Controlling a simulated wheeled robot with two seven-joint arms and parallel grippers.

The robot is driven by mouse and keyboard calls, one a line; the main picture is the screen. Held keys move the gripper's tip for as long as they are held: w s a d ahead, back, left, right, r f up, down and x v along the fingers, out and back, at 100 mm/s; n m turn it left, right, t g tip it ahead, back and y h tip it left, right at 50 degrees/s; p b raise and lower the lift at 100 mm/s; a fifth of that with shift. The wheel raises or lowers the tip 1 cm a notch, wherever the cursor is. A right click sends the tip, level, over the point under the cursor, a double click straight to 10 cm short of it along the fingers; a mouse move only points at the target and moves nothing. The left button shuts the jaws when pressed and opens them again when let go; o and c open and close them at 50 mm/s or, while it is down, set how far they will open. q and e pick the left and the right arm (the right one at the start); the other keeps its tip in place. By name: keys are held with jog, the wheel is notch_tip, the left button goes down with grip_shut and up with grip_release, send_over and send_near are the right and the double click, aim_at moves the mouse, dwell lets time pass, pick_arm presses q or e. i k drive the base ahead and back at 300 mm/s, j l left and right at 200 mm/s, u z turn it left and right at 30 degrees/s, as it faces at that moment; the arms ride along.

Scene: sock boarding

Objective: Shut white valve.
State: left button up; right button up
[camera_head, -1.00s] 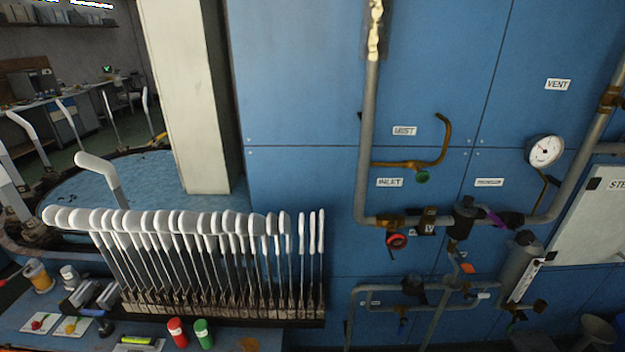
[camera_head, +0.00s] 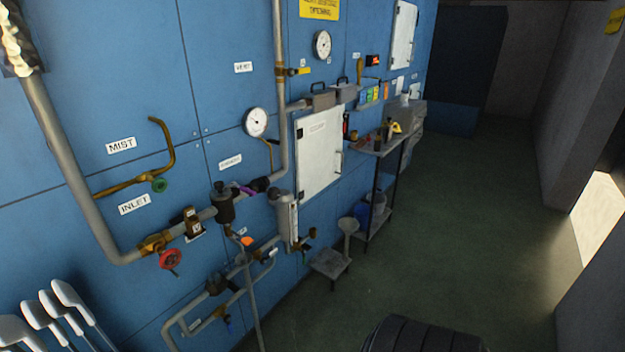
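A small white handle (camera_head: 271,252) shows on the lower pipework, just right of an orange handle (camera_head: 247,241). It looks like the white valve, but it is too small to tell whether it is open or shut. A red handwheel (camera_head: 170,259) sits below the inlet pipe, a green knob (camera_head: 159,185) on the brass mist pipe, and a blue handle (camera_head: 228,322) on the lowest pipe. Neither of my grippers is in view.
A blue panel wall (camera_head: 60,235) carries the pipes, a gauge (camera_head: 255,122) and a white cabinet (camera_head: 318,150). A shelf stand (camera_head: 385,145) and a low grey stool (camera_head: 330,264) stand along it. The green floor (camera_head: 450,240) to the right is clear. White sock forms (camera_head: 75,300) stand at lower left.

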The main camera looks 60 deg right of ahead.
aim_at(264, 260)
jog(key=l+z, duration=0.4)
jog(key=i+l+z, duration=0.1)
jog(key=l+z, duration=0.25)
jog(key=i+l+z, duration=0.1)
jog(key=z, duration=0.3)
jog(key=i+l, duration=0.1)
jog(key=l, duration=0.4)
jog(key=i+l+u, duration=0.2)
jog(key=l+u, duration=0.3)
jog(key=u, duration=1.15)
